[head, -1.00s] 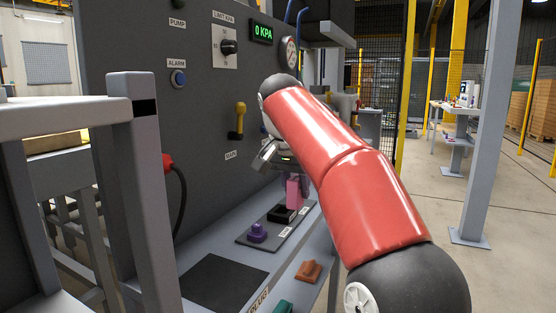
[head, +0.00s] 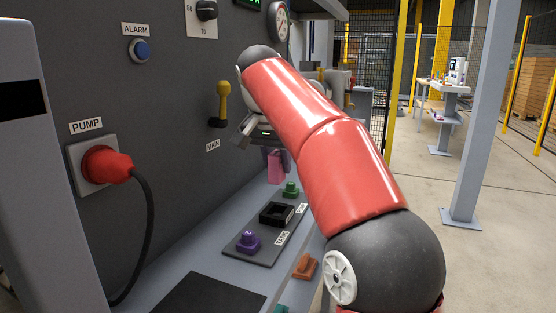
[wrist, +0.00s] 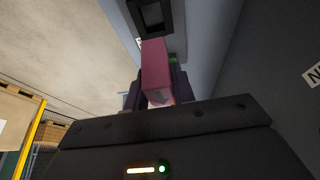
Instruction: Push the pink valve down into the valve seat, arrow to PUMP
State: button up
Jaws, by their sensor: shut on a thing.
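The pink valve (head: 275,167) is a block hanging below my gripper (head: 268,149) in the head view. It also shows in the wrist view (wrist: 155,62), held between the two dark fingers of my gripper (wrist: 160,88). The valve seat (head: 276,214) is a black square socket with an open middle on a dark plate. It shows at the top of the wrist view (wrist: 152,14). The valve is apart from the seat. A dark mark shows on the valve's near end, but I cannot tell which way an arrow points. My arm hides part of the gripper.
A purple knobbed piece (head: 247,241) and a green one (head: 290,189) flank the seat. An orange piece (head: 305,267) lies at the shelf's front edge. The grey panel carries a yellow lever (head: 222,102) and a red PUMP plug (head: 106,165) with a cable.

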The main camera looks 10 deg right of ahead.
jog(key=shift+f+b, duration=2.15)
jog(key=shift+f, duration=1.05)
jog(key=shift+f, duration=0.15)
jog(key=shift+f, duration=0.4)
jog(key=shift+f, duration=0.25)
jog(key=shift+f, duration=0.4)
jog(key=shift+f, duration=0.1)
dwell(3.5)
